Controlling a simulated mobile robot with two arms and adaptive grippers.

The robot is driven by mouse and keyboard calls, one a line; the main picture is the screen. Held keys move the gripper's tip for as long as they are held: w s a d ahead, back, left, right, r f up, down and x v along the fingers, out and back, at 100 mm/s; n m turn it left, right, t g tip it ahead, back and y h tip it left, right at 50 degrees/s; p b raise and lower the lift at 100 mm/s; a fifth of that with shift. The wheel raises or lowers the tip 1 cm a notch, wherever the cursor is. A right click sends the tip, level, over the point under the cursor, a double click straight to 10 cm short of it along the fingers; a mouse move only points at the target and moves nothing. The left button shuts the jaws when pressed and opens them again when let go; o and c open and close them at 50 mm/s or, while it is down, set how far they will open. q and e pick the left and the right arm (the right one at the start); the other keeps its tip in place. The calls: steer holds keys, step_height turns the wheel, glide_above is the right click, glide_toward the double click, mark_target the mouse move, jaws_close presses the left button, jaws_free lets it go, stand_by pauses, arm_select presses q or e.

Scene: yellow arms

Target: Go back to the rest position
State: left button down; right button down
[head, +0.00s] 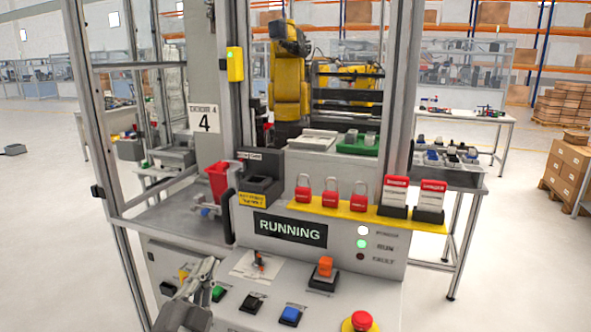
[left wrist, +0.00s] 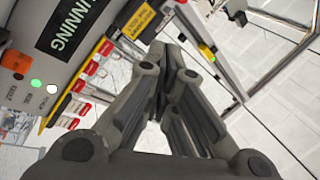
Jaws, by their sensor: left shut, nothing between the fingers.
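My left gripper (head: 207,268) shows at the lower left of the head view, in front of the left part of the control panel. In the left wrist view its fingers (left wrist: 172,52) come together at the tips, with nothing between them. It is apart from the panel's buttons. The control panel (head: 330,248) has a display reading RUNNING (head: 290,229), and its green lamp (head: 361,243) is lit. My right gripper is in neither view.
On the panel are a green button (head: 218,292), a blue button (head: 290,315), an orange switch (head: 325,266) and a red stop button (head: 360,321). A framed cell door (head: 110,100) stands at left.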

arm_select(q)
steer(key=s+a+f+n+g+y, duration=0.3)
steer(key=s+f+n+g, duration=0.15)
steer(key=f, duration=0.35)
steer(key=s+a+f+n+g+y, duration=0.35)
steer(key=s+f, duration=0.25)
steer(key=f, duration=0.3)
steer(key=s+d+f+n+g+h, duration=0.15)
steer(key=s+f+g, duration=0.4)
steer(key=s, duration=0.55)
steer(key=s+d+f+n+g+h, duration=0.1)
steer(key=s+d+f+g+h, duration=0.15)
steer(key=s+f+g, duration=0.6)
steer(key=s+f+t, duration=0.1)
steer(key=s+f, duration=0.1)
steer(key=f, duration=1)
steer(key=s+f+t, duration=0.2)
steer(key=f, duration=0.9)
steer(key=s+a+f+g, duration=0.1)
steer(key=s+a+f, duration=0.2)
steer(key=s+f, duration=1.3)
steer(key=shift+s+f, duration=0.35)
steer(key=shift+s, duration=0.05)
steer(key=shift+m+y, duration=0.25)
